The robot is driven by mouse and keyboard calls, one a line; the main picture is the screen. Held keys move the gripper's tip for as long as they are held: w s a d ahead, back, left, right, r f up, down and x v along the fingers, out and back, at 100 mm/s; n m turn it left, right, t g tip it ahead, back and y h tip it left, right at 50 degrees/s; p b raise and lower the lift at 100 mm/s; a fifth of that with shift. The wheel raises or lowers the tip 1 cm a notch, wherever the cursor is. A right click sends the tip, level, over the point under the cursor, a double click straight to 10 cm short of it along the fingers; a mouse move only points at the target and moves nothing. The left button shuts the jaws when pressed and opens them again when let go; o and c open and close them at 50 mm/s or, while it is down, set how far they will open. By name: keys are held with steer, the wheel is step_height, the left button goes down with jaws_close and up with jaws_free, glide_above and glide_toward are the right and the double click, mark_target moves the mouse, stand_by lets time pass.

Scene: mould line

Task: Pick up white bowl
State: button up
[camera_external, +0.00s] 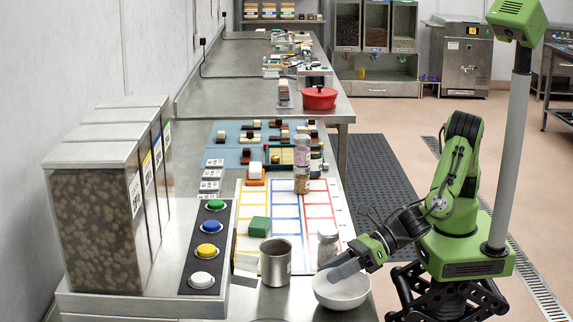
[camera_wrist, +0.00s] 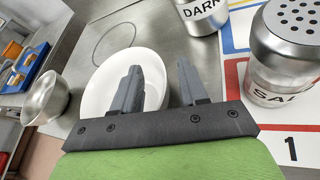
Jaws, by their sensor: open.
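The white bowl (camera_external: 341,294) stands upright at the front right edge of the metal table. It also shows in the wrist view (camera_wrist: 103,85), looking empty. In the wrist view my gripper (camera_wrist: 159,67) is open with nothing between the fingers but part of the bowl's rim. The left finger overlaps the bowl's inside and the right finger lies just outside its right rim. I cannot tell whether the fingers touch the bowl.
A salt shaker (camera_external: 327,249) stands just behind the bowl, and a metal cup (camera_external: 275,264) labelled DARK stands to its left. A metal bowl (camera_wrist: 47,97) shows left in the wrist view. A button panel (camera_external: 206,247) and a coloured grid board (camera_external: 285,214) lie further off.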

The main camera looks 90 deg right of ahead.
steer(key=shift+w+a+f, duration=0.2)
steer(key=shift+w, duration=0.3)
jaws_close()
steer(key=shift+r, duration=0.1)
steer(key=shift+r, duration=0.1)
